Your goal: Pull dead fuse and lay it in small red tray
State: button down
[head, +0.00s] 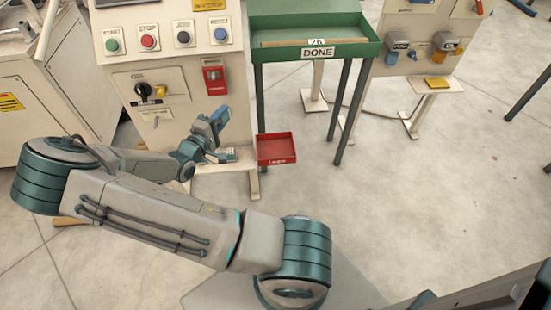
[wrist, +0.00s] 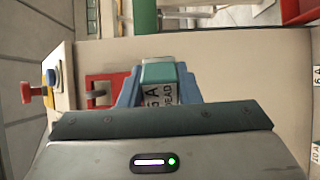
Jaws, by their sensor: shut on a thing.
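My gripper (head: 217,124) is in front of the cream machine panel, below the red fuse holder (head: 215,78). In the wrist view my blue fingers (wrist: 160,76) are shut on the dead fuse (wrist: 160,92), a block with a teal end and a white label reading "6 A DEAD". The fuse is apart from the red holder, which also shows in the wrist view (wrist: 101,90), to the left of the fingers. The small red tray (head: 277,161), marked "USED", is to the right of and lower than my gripper. Its visible floor looks empty.
A low shelf with labelled fuses (head: 222,155) is just below my gripper. The green "DONE" tray (head: 264,55) stands on legs behind the red tray. A black rotary switch (head: 144,89) and push buttons (head: 148,41) are on the panel. The floor to the right is open.

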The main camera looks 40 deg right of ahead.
jog(key=s+d+f+m+g+h+b, duration=0.1)
jog(key=s+d+f+m+g+b, duration=0.15)
jog(key=d+f+b, duration=0.4)
jog(key=s+d+f+m+g+h+b, duration=0.1)
jog(key=s+d+f+g+b, duration=0.25)
jog(key=d+b, duration=0.5)
notch_tip(320, 180, down, 6)
jog(key=d+t+b, duration=0.1)
jog(key=shift+w+d+b, duration=0.35)
jog(key=shift+b, duration=0.05)
jog(key=c, duration=1)
grip_release()
jog(key=shift+o, duration=0.2)
jog(key=shift+a, duration=0.1)
jog(key=s+a+p, duration=0.2)
jog(key=a, duration=1.1)
jog(key=shift+a+p, duration=0.25)
jog(key=shift+p, duration=0.1)
